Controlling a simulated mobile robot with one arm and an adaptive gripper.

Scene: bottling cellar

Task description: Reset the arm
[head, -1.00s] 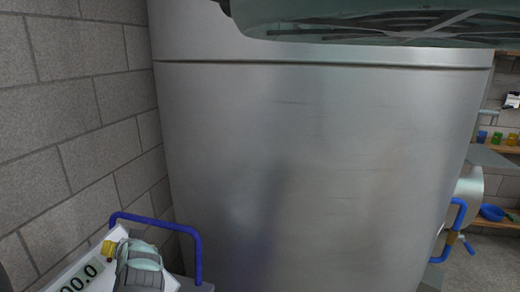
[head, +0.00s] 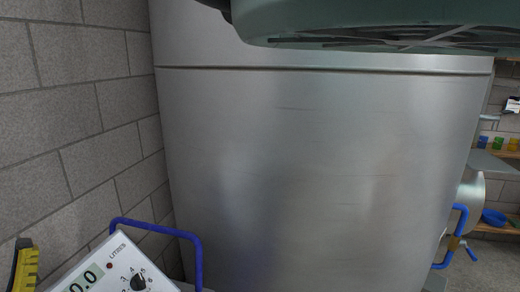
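A black part with a ribbed yellow face (head: 25,268) shows at the lower left edge of the head view. It looks like one finger of my gripper, upright beside the left end of a white meter box. The rest of the gripper is cut off by the frame edge, so its opening and anything in it are hidden. A large green-grey part of my arm crosses the top right of the view.
A big steel tank (head: 320,170) fills the middle. The white meter box (head: 118,262), with a display, dial and "LITRES" label, stands low left before a blue rail (head: 160,231). A block wall (head: 80,120) is at left; shelves (head: 503,154) and a blue bowl (head: 494,217) are at right.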

